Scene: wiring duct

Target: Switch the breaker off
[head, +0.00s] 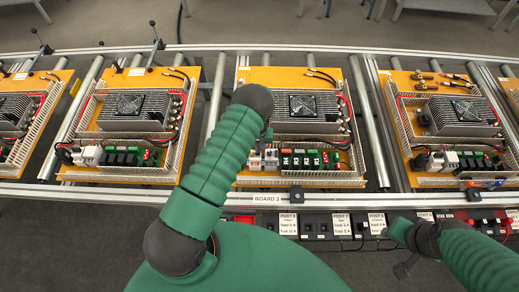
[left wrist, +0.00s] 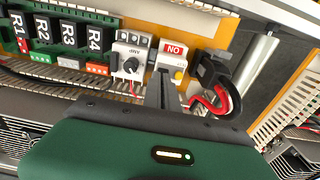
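The breaker (left wrist: 172,58) is a white module with a red label and a yellow patch, near the middle of the left wrist view. In the head view it is likely the left white module (head: 254,163) on the middle board, partly hidden by my left arm. My left gripper (left wrist: 164,82) has its dark fingers together, with the tips just in front of the breaker's lower part. I cannot tell whether they touch it. In the head view the left hand covers most of these fingers. My right gripper (head: 404,268) hangs low at the right, away from the board; its fingers are unclear.
A white module with a black knob (left wrist: 131,63) sits left of the breaker, then a green relay row (left wrist: 65,35). A black connector with red wires (left wrist: 215,75) sits close on the right. A slotted wiring duct (left wrist: 90,85) runs alongside. Other boards (head: 448,110) stand on the rollers.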

